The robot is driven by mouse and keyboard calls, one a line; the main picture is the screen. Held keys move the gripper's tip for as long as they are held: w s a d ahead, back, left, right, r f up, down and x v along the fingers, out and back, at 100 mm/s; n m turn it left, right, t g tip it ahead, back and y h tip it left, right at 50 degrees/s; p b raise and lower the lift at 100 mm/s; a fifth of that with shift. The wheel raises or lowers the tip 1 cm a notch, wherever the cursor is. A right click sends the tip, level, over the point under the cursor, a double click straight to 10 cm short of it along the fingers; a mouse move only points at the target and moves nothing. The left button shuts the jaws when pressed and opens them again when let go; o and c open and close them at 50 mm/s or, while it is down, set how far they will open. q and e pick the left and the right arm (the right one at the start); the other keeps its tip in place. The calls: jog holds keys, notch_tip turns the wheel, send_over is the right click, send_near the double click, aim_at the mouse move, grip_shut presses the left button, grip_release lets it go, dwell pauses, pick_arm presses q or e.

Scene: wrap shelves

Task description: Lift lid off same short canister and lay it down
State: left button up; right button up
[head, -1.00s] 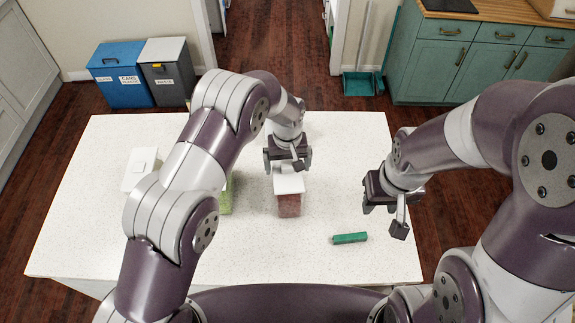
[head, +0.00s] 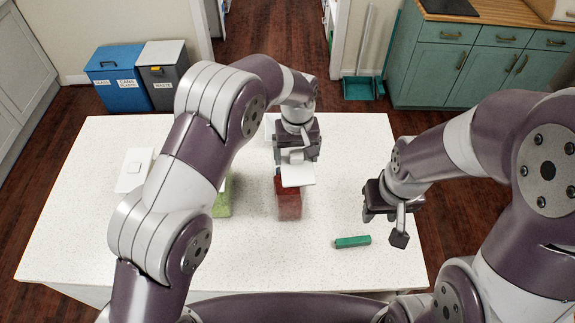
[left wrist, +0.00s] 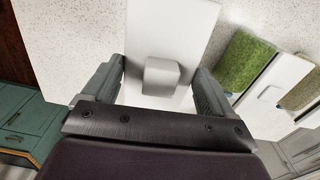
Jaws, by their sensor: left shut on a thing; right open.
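My left gripper (head: 297,158) is shut on a white square lid (head: 298,177) with a raised knob. It holds the lid above the short canister with red contents (head: 289,205), apart from its rim. In the left wrist view the lid (left wrist: 200,25) lies between the two fingers (left wrist: 158,85), its knob facing the camera. The lid hides part of the canister's top in the head view. My right gripper (head: 384,210) is open and empty over the right side of the table.
A canister with green contents (head: 222,204) stands left of the red one, partly behind my left arm. Another white lid (head: 134,170) lies at the table's left. A green bar (head: 352,241) lies at front right. The white table (head: 345,150) is clear at back right.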

pick_arm(q)
jog(key=shift+s+d+r+b, duration=0.15)
jog(key=shift+d+r+b, duration=0.1)
jog(key=shift+d, duration=0.35)
jog(key=shift+s+d+r+b, duration=0.1)
jog(key=shift+d+r+b, duration=0.1)
jog(key=shift+d, duration=0.35)
jog(key=s+d+r+p, duration=0.2)
jog(key=d+r+p, duration=0.5)
jog(key=r+p, duration=0.1)
jog(key=shift+r+p, duration=0.2)
jog(key=shift+p, duration=0.65)
pick_arm(e)
notch_tip(320, 180, up, 8)
jog(key=shift+d, duration=0.1)
